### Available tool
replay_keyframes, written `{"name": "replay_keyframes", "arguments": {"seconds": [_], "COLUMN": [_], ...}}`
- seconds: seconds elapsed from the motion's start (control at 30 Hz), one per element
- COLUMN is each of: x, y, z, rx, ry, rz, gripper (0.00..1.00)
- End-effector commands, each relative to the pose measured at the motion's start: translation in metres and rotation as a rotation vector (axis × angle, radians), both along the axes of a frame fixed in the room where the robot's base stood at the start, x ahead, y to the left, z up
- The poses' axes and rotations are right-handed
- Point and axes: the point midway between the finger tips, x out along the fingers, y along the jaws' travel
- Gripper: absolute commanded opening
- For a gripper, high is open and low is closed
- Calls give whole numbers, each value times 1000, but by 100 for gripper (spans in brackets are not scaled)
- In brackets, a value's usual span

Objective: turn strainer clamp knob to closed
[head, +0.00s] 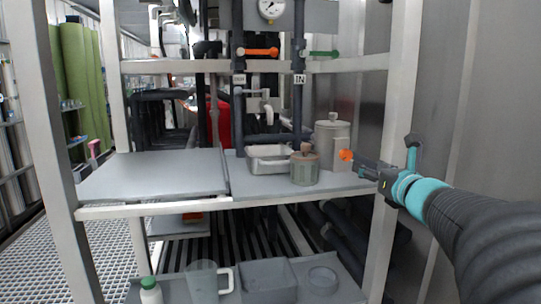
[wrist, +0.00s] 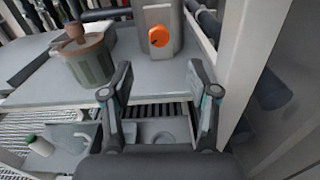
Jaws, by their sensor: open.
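The orange clamp knob (head: 345,155) sits on the front of a beige block at the tall grey strainer canister (head: 332,131), on the right of the shelf. In the wrist view the round orange knob (wrist: 159,36) faces me with a small dark mark on it. My gripper (head: 358,166) is just right of the knob in the head view. In the wrist view my gripper (wrist: 160,78) is open and empty, its two fingers apart. The knob shows beyond the fingertips, between them, with a gap and no contact seen.
A grey-green pot with a brown lid (head: 305,169) stands left of the knob, and a metal tray (head: 262,165) is behind it. A white frame post (head: 398,110) rises close to my arm. The left shelf board (head: 150,175) is clear. A jug and bottle stand below.

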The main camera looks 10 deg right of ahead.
Motion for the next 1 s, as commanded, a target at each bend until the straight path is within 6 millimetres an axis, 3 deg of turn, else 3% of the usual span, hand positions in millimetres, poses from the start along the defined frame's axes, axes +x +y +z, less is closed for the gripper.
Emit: {"name": "replay_keyframes", "arguments": {"seconds": [0.3,0.53,0.7,1.0], "x": [61,97,111,116], "y": [4,3,3,3], "z": [-1,-1,0,-1], "rx": [2,2,2,2], "ry": [3,3,1,1], "rz": [4,-1,-2,-4], "gripper": [60,60,60,60]}}
